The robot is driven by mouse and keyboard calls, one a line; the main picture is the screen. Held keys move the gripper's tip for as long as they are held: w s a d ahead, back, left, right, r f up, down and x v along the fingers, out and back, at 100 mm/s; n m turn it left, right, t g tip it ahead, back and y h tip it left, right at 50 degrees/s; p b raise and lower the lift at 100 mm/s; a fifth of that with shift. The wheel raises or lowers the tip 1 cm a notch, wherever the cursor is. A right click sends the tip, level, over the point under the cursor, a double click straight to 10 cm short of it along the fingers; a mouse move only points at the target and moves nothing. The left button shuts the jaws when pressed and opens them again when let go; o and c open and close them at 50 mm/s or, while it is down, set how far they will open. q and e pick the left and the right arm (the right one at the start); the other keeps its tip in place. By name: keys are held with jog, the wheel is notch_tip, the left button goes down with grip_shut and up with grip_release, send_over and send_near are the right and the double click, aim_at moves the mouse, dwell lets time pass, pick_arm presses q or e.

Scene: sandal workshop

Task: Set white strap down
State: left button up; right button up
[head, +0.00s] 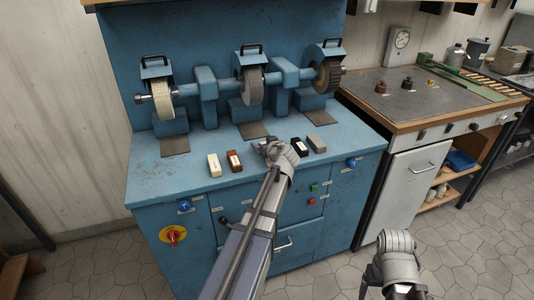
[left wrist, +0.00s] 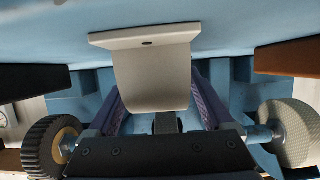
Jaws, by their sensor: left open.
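The white strap (left wrist: 153,75) shows in the left wrist view as a pale, bent piece with a flat flange and a small dark hole. Its flange is against the blue bench top, or very close to it. My left gripper (head: 266,147) is low over the bench, between the brown and black blocks. Its fingers are open on either side of the strap; whether they touch it I cannot tell. In the head view the gripper largely hides the strap. My right gripper (head: 394,285) hangs at the lower right, away from the bench, its fingers unclear.
A cream block (head: 214,165) and a brown block (head: 234,161) lie left of my left gripper. A black block (head: 299,147) and a grey block (head: 316,143) lie right of it. Grinding and brush wheels (head: 253,86) stand behind. The bench's left front is clear.

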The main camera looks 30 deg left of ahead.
pick_arm(q)
grip_shut()
dwell(0.6)
jog(key=shift+r, duration=0.1)
pick_arm(e)
jog(key=shift+r, duration=0.1)
pick_arm(q)
notch_tip(320, 180, up, 14)
jog(key=p, duration=1.4)
pick_arm(e)
notch_tip(320, 180, up, 14)
jog(key=shift+c, duration=0.4)
